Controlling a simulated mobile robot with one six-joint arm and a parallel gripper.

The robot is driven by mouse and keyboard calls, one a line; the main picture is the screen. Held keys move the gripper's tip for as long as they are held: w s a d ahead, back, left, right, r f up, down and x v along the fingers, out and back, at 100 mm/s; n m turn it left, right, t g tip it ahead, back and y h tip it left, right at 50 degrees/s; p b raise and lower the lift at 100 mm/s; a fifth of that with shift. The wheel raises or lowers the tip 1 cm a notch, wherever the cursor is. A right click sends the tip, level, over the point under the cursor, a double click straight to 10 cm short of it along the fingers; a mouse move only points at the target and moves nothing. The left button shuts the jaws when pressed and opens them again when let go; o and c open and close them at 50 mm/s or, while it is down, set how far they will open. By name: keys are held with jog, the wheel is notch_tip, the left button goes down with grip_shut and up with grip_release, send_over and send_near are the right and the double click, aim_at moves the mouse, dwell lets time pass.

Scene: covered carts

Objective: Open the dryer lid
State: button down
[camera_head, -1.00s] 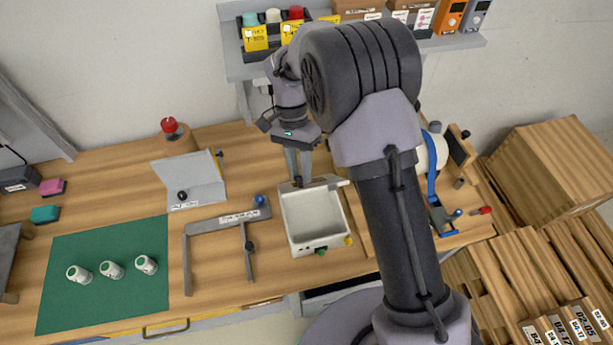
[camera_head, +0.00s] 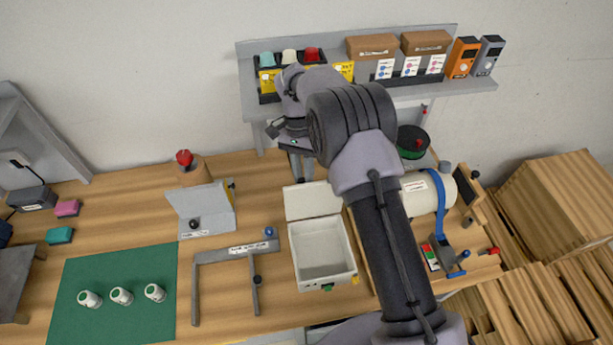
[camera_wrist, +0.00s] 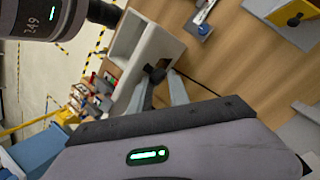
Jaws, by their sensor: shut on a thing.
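The dryer, a white open-topped box (camera_head: 349,268) with a green and a yellow part on its front, stands on the wooden bench. Its lid (camera_head: 313,201) is raised and leans back at the rear edge, with its inner face showing and the empty inside in view. My gripper (camera_head: 299,177) is behind the lid, its fingertips partly hidden by it. In the wrist view, my gripper (camera_wrist: 162,88) is shut on the dark knob of the lid (camera_wrist: 156,74). The white box also shows there (camera_wrist: 128,38).
A grey bracket (camera_head: 225,252) and a grey stand with a black knob (camera_head: 205,208) are left of the dryer. A green mat (camera_head: 120,325) holds three white-and-green pieces. A white cylinder (camera_head: 420,197) with a blue strap is at the right. A loaded shelf (camera_head: 400,92) is behind.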

jog(key=shift+s+a+f, duration=0.15)
jog(key=shift+s+f, duration=0.15)
jog(key=shift+f, duration=0.1)
jog(key=c, duration=1.4)
grip_release()
jog(key=shift+a, duration=0.1)
jog(key=shift+o, duration=1)
jog(key=shift+w+a+f, duration=0.1)
jog(key=shift+a+f, duration=0.05)
jog(key=shift+a, duration=0.15)
jog(key=shift+d, duration=0.25)
jog(key=shift+r, duration=0.2)
